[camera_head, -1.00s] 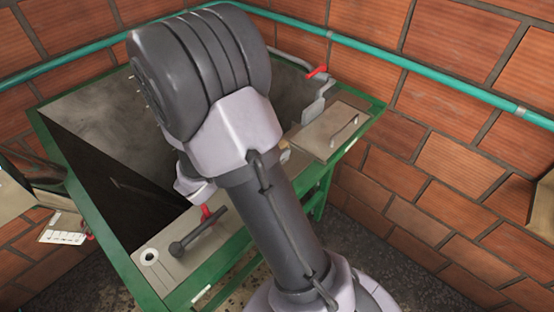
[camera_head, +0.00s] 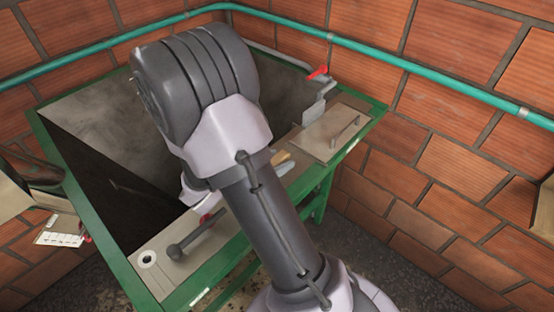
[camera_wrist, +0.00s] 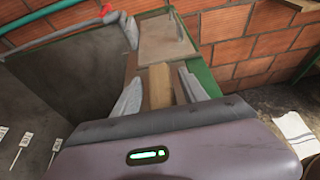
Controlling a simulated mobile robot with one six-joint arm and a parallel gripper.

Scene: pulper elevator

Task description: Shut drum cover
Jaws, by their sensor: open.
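A beige plate with a bar handle (camera_head: 333,131) lies flat on the far right end of the green-framed machine (camera_head: 372,118); it also shows at the top of the wrist view (camera_wrist: 166,40). I cannot tell for sure whether this plate is the drum cover. My gripper (camera_wrist: 158,72) is open, its grey fingers apart, pointing toward the plate. A tan wooden piece (camera_wrist: 159,87) shows between the fingers, and I cannot tell whether they touch it. It is partly visible beside my arm in the head view (camera_head: 280,158).
The machine has a deep grey open tank (camera_head: 85,130). A dark lever (camera_head: 190,240) sits on its near ledge, and a red-handled part (camera_head: 317,73) stands at the back. Brick walls and a teal pipe (camera_head: 440,83) enclose the corner. Floor is free at right.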

